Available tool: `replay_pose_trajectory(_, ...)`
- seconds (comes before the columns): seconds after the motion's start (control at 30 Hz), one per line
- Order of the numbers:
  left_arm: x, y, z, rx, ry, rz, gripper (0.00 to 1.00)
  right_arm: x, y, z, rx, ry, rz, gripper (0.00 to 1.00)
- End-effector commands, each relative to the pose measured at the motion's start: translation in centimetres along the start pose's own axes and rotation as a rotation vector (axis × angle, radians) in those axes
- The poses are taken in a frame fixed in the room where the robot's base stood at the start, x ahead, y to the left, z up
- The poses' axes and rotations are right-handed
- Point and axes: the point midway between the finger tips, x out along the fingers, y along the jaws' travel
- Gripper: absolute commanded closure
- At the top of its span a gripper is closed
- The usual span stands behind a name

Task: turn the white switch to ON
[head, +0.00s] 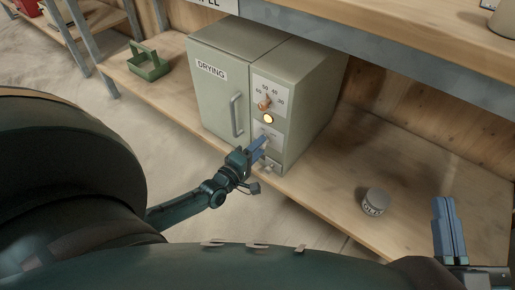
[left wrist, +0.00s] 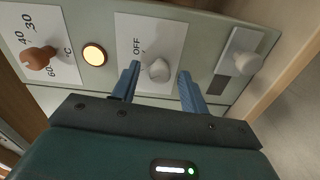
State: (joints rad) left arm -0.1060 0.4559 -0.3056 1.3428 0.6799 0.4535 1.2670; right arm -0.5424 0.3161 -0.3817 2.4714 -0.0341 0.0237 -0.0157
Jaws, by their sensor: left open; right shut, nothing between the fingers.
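The white switch (left wrist: 159,70) is a small rounded knob on a white plate marked OFF, on the front panel of the grey-green drying cabinet (head: 222,92). My left gripper (head: 259,149) is at this plate, and it hides most of the switch in the head view. In the left wrist view its blue fingers are open, one on each side of the switch; I cannot tell whether they touch it. No ON mark is readable. My right gripper (head: 448,230) is shut and empty at the lower right, away from the cabinet.
An orange-brown dial (head: 264,104) and a glowing amber lamp (head: 268,119) sit above the switch. A round labelled tin (head: 375,202) stands on the bench (head: 325,190). A green basket (head: 148,65) is left of the cabinet.

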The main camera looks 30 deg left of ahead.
Motion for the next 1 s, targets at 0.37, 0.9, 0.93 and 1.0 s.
replay_pose_trajectory(0.37,-2.8,0.2,0.0,0.002,-0.001,-0.005,0.56,-0.2,-0.2,-0.1,0.032,-0.048,0.003,1.00)
replay_pose_trajectory(0.9,-12.6,0.1,0.0,0.000,-0.001,-0.001,0.56,-0.8,-0.1,0.7,-0.024,-0.115,0.020,1.00)
replay_pose_trajectory(0.93,-12.8,0.1,0.0,0.000,0.000,-0.001,0.56,-0.8,-0.1,0.7,-0.025,-0.115,0.020,1.00)
replay_pose_trajectory(1.0,-13.1,0.0,0.0,0.000,0.000,0.000,0.56,-0.8,-0.1,0.7,-0.027,-0.115,0.021,1.00)
